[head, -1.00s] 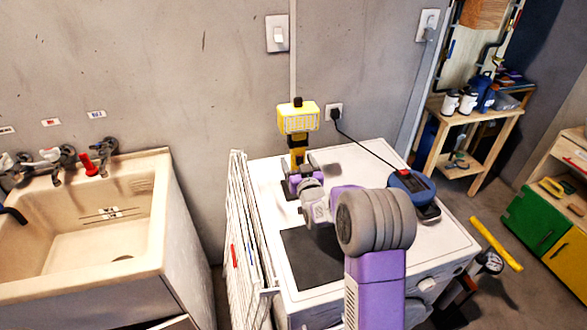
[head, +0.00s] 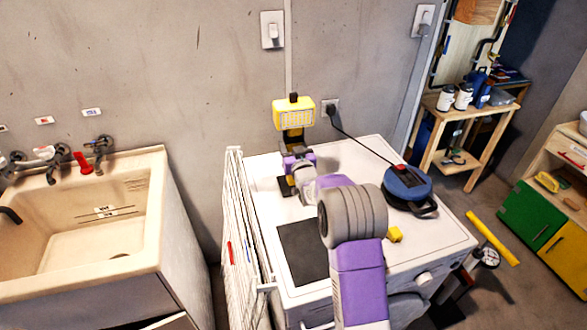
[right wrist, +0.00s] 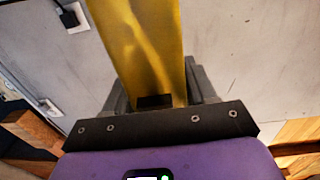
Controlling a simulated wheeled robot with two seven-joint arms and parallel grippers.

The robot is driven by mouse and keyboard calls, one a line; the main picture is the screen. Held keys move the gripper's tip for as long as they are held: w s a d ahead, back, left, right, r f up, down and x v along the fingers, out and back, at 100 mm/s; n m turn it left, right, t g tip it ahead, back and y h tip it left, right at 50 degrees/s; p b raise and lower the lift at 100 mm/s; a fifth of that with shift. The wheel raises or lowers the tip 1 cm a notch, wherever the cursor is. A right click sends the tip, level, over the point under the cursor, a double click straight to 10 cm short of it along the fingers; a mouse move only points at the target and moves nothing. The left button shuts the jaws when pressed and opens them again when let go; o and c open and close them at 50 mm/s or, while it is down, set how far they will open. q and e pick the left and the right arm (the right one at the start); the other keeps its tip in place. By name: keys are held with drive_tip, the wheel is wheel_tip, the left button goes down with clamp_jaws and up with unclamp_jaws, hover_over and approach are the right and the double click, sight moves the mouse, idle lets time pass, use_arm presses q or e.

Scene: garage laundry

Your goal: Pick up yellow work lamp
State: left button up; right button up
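The yellow work lamp (head: 294,113) stands upright at the back left of the white washer top, its yellow head facing forward near the wall. My right gripper (head: 296,158) is at the lamp's stand, below the head. In the right wrist view the yellow stand (right wrist: 148,50) runs between the two grey fingers, close to the palm. One finger (right wrist: 160,90) lies at each side of it. The stand hides their inner faces, so I cannot tell whether they press on it. A dark foot shows on the washer beside the gripper. My left gripper is out of view.
A blue round device (head: 407,187) with a cable to the wall outlet sits on the washer (head: 372,150) at right. A small yellow object (head: 395,234) lies near the front. A folded white rack (head: 238,220) stands along the left side, beside the sink (head: 160,200).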

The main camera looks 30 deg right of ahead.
clamp_jaws()
drive_tip(key=shift+r, duration=0.15)
